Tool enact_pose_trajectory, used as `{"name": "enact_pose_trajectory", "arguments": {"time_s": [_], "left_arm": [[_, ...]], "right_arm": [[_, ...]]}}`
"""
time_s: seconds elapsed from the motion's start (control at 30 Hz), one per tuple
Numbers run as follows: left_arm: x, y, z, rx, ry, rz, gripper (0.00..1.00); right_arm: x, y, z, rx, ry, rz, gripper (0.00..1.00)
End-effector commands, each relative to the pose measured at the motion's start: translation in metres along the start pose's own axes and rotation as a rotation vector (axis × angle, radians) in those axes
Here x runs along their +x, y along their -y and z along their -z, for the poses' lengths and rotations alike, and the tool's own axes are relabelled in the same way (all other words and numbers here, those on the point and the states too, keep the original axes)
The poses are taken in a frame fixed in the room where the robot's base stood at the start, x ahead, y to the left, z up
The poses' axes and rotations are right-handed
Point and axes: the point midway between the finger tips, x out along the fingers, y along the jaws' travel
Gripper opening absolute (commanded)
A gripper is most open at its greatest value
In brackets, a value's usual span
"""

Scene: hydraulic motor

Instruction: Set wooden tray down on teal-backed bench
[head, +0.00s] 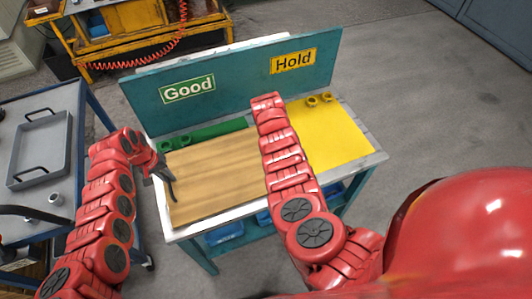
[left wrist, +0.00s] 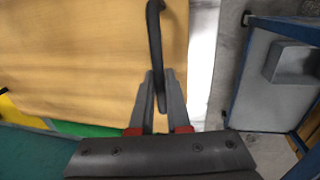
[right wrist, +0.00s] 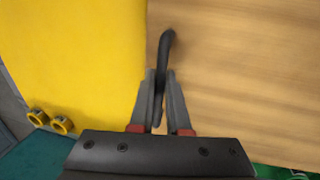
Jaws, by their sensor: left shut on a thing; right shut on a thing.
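The wooden tray (head: 215,178) lies level over the left and middle part of the teal-backed bench (head: 235,75). I cannot tell whether its underside touches the bench top. My left gripper (head: 163,172) is shut on the black handle (left wrist: 155,35) at the tray's left edge. My right gripper (right wrist: 161,88) is shut on the other black handle (right wrist: 165,45), at the tray's edge beside the yellow area. In the head view my right arm hides that gripper and handle. The tray (left wrist: 80,50) looks bare in both wrist views.
The yellow "Hold" area (head: 330,135) has brass fittings (head: 319,99) at its back. A green strip (head: 215,133) with fittings shows behind the tray under the "Good" sign (head: 187,90). A blue cart with a grey tray (head: 40,150) stands left. Blue bins (head: 225,233) sit underneath.

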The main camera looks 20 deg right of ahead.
Motion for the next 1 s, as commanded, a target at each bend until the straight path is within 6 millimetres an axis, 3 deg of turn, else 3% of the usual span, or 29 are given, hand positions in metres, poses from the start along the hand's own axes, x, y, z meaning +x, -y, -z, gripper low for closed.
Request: {"name": "enact_pose_trajectory", "arguments": {"time_s": [0.07,0.1,0.23,0.67,0.87,1.0], "left_arm": [[0.009,0.002,0.001,0.0,-0.001,0.0,0.0],[0.005,0.001,0.0,0.0,-0.001,0.0,0.2],[0.005,0.001,0.0,0.0,-0.001,0.0,0.43],[0.0,0.001,0.0,0.001,0.001,0.0,0.45],[-0.024,0.001,0.001,-0.003,-0.005,-0.003,0.45],[-0.051,0.001,0.002,-0.001,-0.008,0.0,0.45]], "right_arm": [[0.009,0.001,0.0,0.001,-0.001,-0.001,0.0],[0.005,0.001,0.0,0.001,-0.001,-0.001,0.2],[0.005,0.001,0.0,0.0,-0.001,0.0,0.43],[0.005,0.001,0.0,0.0,0.0,0.0,0.45],[0.005,0.001,0.0,0.0,0.0,0.0,0.45],[0.005,0.001,0.0,0.0,0.0,0.0,0.45]]}}
